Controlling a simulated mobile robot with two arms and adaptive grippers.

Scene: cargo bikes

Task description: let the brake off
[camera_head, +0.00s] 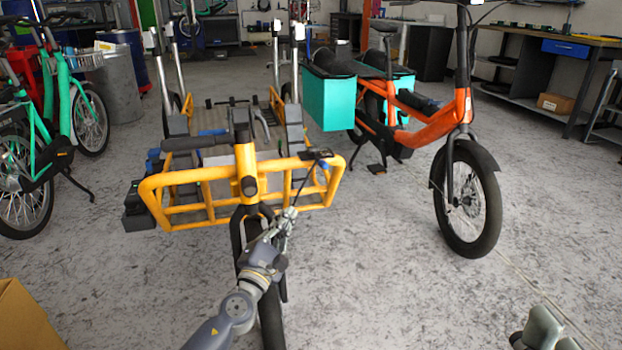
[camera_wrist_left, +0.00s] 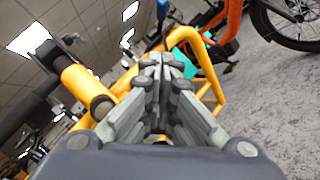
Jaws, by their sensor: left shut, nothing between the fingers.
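A yellow cargo bike (camera_head: 246,172) stands in front of me, its front rack and handlebar facing me. Its handlebar has a black grip (camera_head: 190,143) on the left and a dark lever (camera_head: 264,118) near the stem. I cannot tell which part is the brake to be let off. My left gripper (camera_head: 289,216) is in front of the rack's lower middle, near the front fork. In the left wrist view my left gripper (camera_wrist_left: 163,64) is shut and empty, with yellow frame tubes (camera_wrist_left: 85,85) beyond it. Part of my right arm shows at the lower right.
An orange bike (camera_head: 430,120) with teal boxes (camera_head: 327,100) stands to the right, its front wheel (camera_head: 468,200) close by. Green bikes (camera_head: 62,100) stand at the left. A cardboard box (camera_head: 25,318) is at the lower left. The floor at right front is clear.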

